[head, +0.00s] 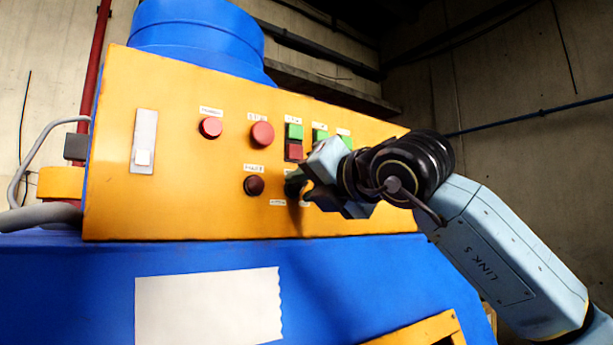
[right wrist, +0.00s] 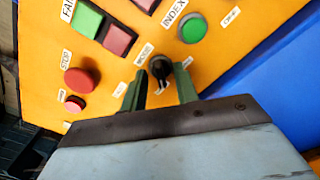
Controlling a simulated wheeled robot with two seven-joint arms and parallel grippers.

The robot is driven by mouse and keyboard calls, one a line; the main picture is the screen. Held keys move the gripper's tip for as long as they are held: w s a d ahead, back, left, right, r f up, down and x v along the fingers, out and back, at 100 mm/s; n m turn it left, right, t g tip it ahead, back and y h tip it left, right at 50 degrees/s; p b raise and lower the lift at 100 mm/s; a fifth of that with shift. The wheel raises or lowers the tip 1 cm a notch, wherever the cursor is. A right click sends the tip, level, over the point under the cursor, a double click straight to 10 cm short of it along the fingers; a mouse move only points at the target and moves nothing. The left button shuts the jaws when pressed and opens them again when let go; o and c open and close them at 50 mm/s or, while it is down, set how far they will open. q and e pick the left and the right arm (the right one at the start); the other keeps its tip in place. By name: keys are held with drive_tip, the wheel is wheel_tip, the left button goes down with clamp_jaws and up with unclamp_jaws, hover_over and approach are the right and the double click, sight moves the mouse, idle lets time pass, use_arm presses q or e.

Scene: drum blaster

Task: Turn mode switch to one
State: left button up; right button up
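The mode switch, a small black knob (right wrist: 159,68), sits on the orange panel between my right gripper's two green fingers in the right wrist view. Small white labels surround it, too blurred to read surely. My right gripper (right wrist: 160,76) is open, with a finger on each side of the knob and gaps visible between them. I cannot tell whether either finger touches it. My left gripper is not in view.
A round green button (right wrist: 192,28) is close to the switch.

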drive_tip(key=shift+w+a, duration=0.1)
drive_tip(key=shift+w, duration=0.05)
drive_tip(key=shift+c, duration=0.4)
clamp_jaws()
